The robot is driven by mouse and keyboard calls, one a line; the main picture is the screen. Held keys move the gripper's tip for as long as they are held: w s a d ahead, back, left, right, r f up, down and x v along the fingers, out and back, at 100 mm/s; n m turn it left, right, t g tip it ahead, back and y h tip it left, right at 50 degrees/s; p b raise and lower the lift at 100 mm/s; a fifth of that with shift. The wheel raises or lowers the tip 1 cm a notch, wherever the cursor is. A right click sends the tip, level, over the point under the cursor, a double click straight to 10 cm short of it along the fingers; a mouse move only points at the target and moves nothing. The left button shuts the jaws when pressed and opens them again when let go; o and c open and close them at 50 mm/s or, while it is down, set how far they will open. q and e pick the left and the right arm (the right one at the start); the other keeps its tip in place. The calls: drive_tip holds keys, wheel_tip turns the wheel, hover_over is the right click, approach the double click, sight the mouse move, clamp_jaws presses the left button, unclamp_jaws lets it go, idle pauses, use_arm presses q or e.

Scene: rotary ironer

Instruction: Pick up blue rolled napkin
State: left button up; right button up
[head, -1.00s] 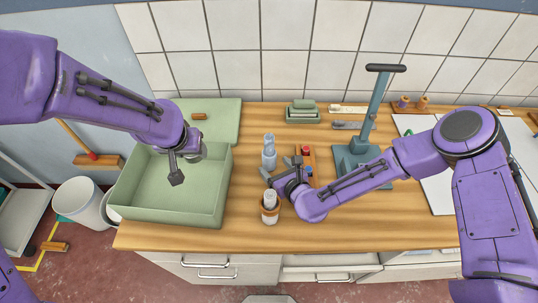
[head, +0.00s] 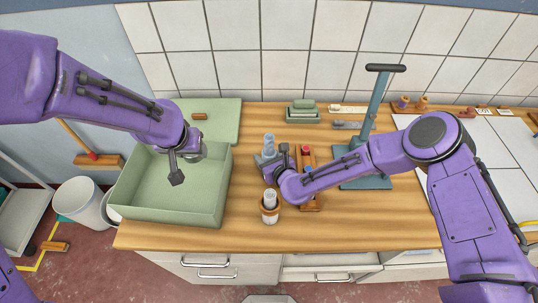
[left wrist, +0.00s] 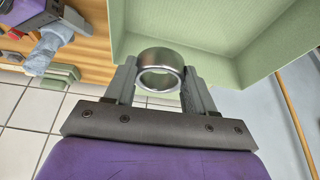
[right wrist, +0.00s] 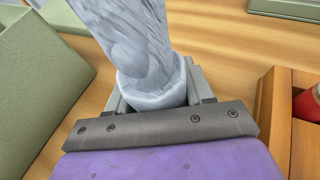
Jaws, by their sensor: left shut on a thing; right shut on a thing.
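The blue rolled napkin (head: 268,143), pale grey-blue, stands upright on the wooden counter, right of the green basin. My right gripper (head: 266,161) is at its lower part. In the right wrist view the jaws (right wrist: 152,98) are closed on the napkin (right wrist: 118,40) near its thicker lower band. I cannot tell whether its base touches the counter. My left gripper (left wrist: 160,85) is shut on a shiny metal ring (left wrist: 148,57). In the head view it hangs over the green basin (head: 150,215); the ring is hard to make out there.
A pot (head: 270,215) with another pale roll stands in front of the napkin. A wooden rack (head: 311,203) with small red-topped items is just right, partly behind my right arm. A blue-grey press stand (head: 372,182) stands further right. The counter's front left is clear.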

sight(269, 158)
wheel_tip(269, 158, up, 10)
drive_tip(key=shift+r, duration=0.1)
drive_tip(key=f, duration=0.2)
drive_tip(key=s+f, duration=0.1)
drive_tip(key=f, duration=0.3)
drive_tip(key=shift+s+a+f, duration=0.1)
drive_tip(key=shift+s+f, duration=0.25)
drive_tip(key=shift+w+f, duration=0.3)
drive_tip(key=shift+w, duration=0.65)
drive_tip(key=shift+s, duration=0.15)
drive_tip(key=shift+f, duration=1.25)
drive_tip(key=shift+f, duration=0.15)
drive_tip(key=o, duration=0.8)
